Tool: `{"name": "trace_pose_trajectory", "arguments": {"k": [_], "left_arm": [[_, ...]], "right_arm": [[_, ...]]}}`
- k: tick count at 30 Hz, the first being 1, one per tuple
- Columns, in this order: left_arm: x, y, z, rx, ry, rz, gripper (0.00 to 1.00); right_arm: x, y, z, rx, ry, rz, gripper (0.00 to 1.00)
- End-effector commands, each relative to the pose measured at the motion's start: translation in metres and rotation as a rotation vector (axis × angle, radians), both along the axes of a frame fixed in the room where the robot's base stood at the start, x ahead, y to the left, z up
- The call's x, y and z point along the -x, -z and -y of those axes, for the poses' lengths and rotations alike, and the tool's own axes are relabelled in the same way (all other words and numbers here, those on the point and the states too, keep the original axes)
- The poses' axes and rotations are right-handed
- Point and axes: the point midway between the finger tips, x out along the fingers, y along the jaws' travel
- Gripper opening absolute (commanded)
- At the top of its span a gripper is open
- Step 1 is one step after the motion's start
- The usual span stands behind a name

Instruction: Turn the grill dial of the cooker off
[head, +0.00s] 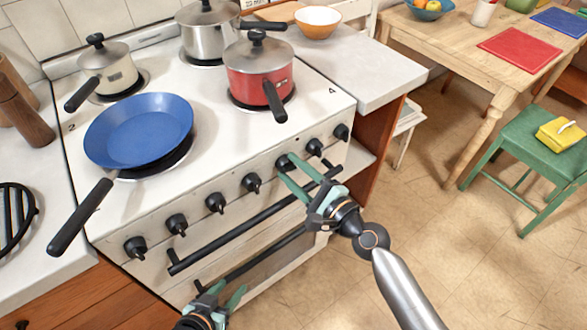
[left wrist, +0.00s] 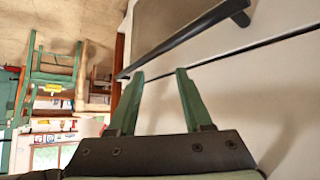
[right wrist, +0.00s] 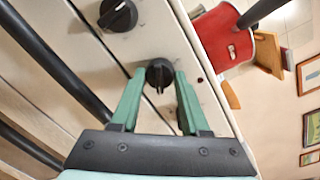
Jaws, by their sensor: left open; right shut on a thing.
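The white cooker (head: 318,98) has a row of black dials along its front. My right gripper (head: 287,168) is shut on one of them, the third dial from the right end. In the right wrist view this dial (right wrist: 159,75) sits between the fingertips, its pointer ridge running roughly up and down the picture. I cannot read any label that marks the grill dial. Another dial (right wrist: 118,15) shows beside it. My left gripper (head: 220,289) is open and empty, low in front of the oven door; it also shows in the left wrist view (left wrist: 161,74).
A black oven handle (head: 250,222) runs below the dials, near my right gripper. The floor at right is clear up to a green chair (head: 540,140).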

Motion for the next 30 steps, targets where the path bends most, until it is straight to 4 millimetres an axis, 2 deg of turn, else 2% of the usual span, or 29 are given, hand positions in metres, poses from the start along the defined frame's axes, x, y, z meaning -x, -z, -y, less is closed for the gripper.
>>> {"name": "trace_pose_trajectory", "arguments": {"k": [19, 30], "left_arm": [[0.005, -0.008, -0.01, -0.013, -0.019, -0.005, 0.5], [0.011, -0.019, -0.016, -0.017, -0.032, -0.003, 0.5]], "right_arm": [[0.001, -0.002, -0.001, 0.5, -0.004, 0.361, 0.0], [0.001, -0.002, -0.002, 0.784, -0.002, 0.567, 0.0]]}}
